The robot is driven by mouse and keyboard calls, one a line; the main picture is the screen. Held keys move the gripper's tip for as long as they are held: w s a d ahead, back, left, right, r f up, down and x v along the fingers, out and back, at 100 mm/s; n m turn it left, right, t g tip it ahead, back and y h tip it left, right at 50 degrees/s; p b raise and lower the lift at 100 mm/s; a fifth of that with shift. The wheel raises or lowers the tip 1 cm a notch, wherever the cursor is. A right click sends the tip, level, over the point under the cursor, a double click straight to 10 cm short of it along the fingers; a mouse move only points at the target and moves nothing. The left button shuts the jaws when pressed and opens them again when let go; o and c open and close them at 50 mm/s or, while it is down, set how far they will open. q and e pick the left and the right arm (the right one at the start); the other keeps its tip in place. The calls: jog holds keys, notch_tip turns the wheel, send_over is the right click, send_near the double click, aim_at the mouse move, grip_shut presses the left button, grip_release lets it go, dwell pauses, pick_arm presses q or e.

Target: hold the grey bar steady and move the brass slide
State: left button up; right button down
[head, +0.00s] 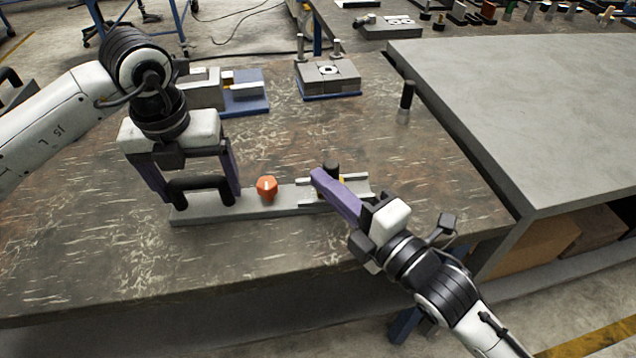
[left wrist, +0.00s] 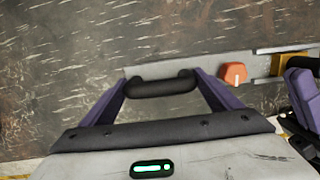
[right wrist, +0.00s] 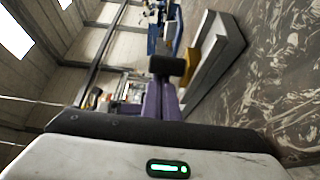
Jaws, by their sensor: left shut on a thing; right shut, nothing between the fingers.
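The grey bar (head: 247,208) lies flat on the worn table. My left gripper (head: 201,192) is shut on the black handle (head: 200,184) at the bar's left end, a finger at each end of it; the left wrist view also shows the handle (left wrist: 161,86). The brass slide (left wrist: 290,65) sits between rails at the bar's right end. It is mostly hidden by my right fingers in the head view but shows in the right wrist view (right wrist: 212,44). My right gripper (head: 319,175) is shut and empty beside the slide's black knob (head: 331,170). I cannot tell whether they touch.
An orange knob (head: 267,187) stands on the bar between handle and slide. Behind are a grey block fixture (head: 327,76) and a blue-based fixture (head: 247,97). A black-handled pin (head: 406,100) stands at the right. The table's front left is clear.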

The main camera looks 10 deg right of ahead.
pick_arm(q)
jog(key=shift+r, duration=0.1)
pick_arm(e)
jog(key=d, duration=0.4)
jog(key=shift+s+d, duration=0.15)
jog(key=shift+d, duration=0.15)
pick_arm(q)
jog(key=shift+a, duration=0.1)
pick_arm(e)
jog(key=shift+d, duration=0.25)
jog(key=shift+a, duration=0.5)
jog(key=a, duration=0.3)
jog(key=shift+s, duration=0.2)
jog(key=v, duration=1)
jog(key=shift+s+a, duration=0.1)
jog(key=shift+a, duration=0.15)
pick_arm(q)
jog(key=o, duration=1.8)
